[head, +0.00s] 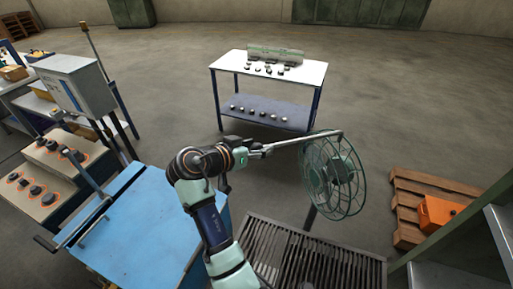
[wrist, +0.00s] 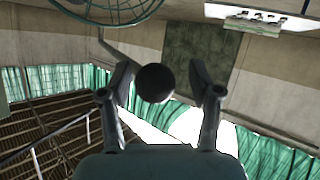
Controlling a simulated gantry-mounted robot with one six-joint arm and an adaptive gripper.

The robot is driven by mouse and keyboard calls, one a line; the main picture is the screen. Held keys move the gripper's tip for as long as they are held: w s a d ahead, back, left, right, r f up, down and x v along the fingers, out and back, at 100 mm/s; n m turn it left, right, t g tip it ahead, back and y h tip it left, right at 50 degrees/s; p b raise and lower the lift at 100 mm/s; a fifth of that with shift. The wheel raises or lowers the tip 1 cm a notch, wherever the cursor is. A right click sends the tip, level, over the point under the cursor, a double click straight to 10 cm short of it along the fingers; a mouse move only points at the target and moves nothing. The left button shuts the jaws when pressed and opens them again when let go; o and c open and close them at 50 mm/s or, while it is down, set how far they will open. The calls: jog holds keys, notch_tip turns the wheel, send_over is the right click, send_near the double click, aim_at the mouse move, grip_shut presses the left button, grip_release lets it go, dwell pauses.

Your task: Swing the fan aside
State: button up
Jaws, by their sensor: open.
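A grey bar (head: 305,141) runs from the top of the fan leftward to my gripper (head: 258,150). In the wrist view, part of the fan cage (wrist: 105,12) shows at the top edge. A dark round knob (wrist: 155,83) appears between the two fingers of my gripper (wrist: 163,72), with a grey rod leading up-left behind it. The fingers are apart, with visible gaps beside the knob. Contact is not evident.
A white-topped table (head: 304,74) with small dark parts stands behind. A blue bench (head: 145,235) and a control console (head: 42,180) are at left. A slatted grate (head: 345,262) lies in front. A pallet (head: 405,205) with an orange box (head: 437,213) is at right.

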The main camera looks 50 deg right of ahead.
jog(key=v, duration=1.2)
jog(key=shift+f, duration=0.1)
jog(key=s+a+f+n+t+y, duration=0.2)
jog(key=a+f+n+t+y, duration=0.5)
jog(key=a+f, duration=0.35)
jog(key=s+a+r+n+t+y, duration=0.2)
jog(key=s+a+n+t+y, duration=0.5)
jog(key=a, duration=0.7)
notch_tip(320, 180, up, 17)
jog(key=s+n+g+p, duration=0.1)
jog(key=s+p, duration=0.1)
jog(key=p, duration=1.5)
jog(key=shift+s+a, duration=0.2)
jog(key=shift+a, duration=0.3)
